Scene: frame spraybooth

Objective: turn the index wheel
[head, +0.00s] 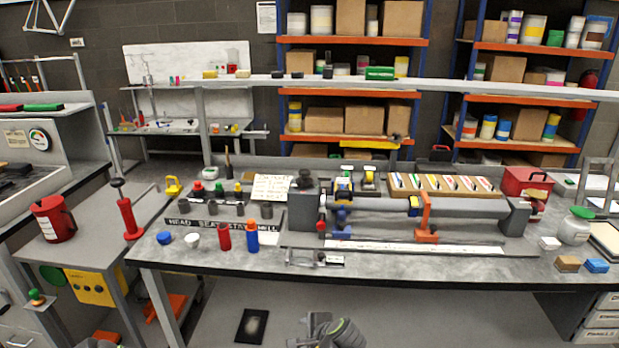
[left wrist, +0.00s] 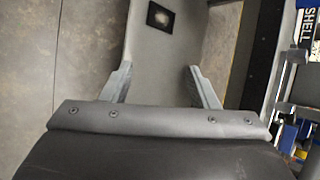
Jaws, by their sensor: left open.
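The grey shaft fixture on the bench has a dark box-shaped headstock (head: 303,208) at its left end, a horizontal grey tube (head: 385,205) and an end block (head: 515,216) at its right. I cannot pick out the index wheel for certain; a small red and dark part (head: 321,228) shows by the headstock. A grey gripper, apparently this one (head: 318,330), shows at the bottom of the head view, below and apart from the bench's front edge. My right gripper is not seen.
Red (head: 224,237) and blue (head: 252,235) bottles stand near the bench's front edge, left of the fixture. An orange clamp (head: 425,222) is on the tube. A white scale strip (head: 415,247) lies before it.

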